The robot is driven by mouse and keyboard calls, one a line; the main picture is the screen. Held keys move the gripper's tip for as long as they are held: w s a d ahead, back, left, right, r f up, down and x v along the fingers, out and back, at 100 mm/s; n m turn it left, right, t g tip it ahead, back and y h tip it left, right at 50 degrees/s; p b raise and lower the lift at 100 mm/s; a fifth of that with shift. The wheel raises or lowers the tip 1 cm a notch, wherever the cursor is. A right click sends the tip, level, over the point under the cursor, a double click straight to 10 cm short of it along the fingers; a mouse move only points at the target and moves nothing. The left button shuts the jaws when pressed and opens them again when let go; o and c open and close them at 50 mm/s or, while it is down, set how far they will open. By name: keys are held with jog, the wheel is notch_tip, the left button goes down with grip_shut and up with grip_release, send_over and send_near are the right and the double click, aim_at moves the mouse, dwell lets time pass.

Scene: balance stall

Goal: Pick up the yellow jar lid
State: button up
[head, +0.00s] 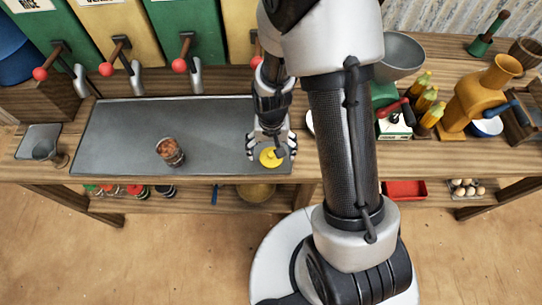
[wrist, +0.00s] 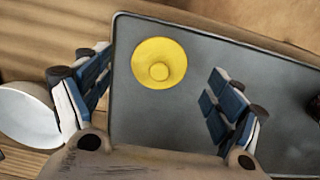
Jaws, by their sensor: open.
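The yellow jar lid (head: 271,157) lies on the right end of the grey metal tray (head: 217,138), near its front edge. In the wrist view the lid (wrist: 159,62) is a round yellow disc with a raised knob in its middle. My gripper (head: 272,152) is over the lid in the head view. In the wrist view my gripper (wrist: 158,97) is open, with one finger to either side and the lid between and a little beyond the fingertips. Nothing is held. I cannot tell the exact height of the fingers above the lid.
A jar with reddish contents (head: 170,151) stands mid-tray. A small glass cup (head: 45,150) is at far left. Dispenser taps (head: 122,55) line the back. A white bowl (wrist: 28,117) sits beside the tray.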

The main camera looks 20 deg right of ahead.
aim_at(271, 155)
notch_tip(271, 155, down, 3)
jog(key=shift+f+b, duration=0.2)
jog(key=shift+b, duration=0.3)
jog(key=shift+r, duration=0.1)
jog(key=c, duration=0.9)
jog(key=shift+o, duration=0.2)
jog(key=shift+r, duration=0.1)
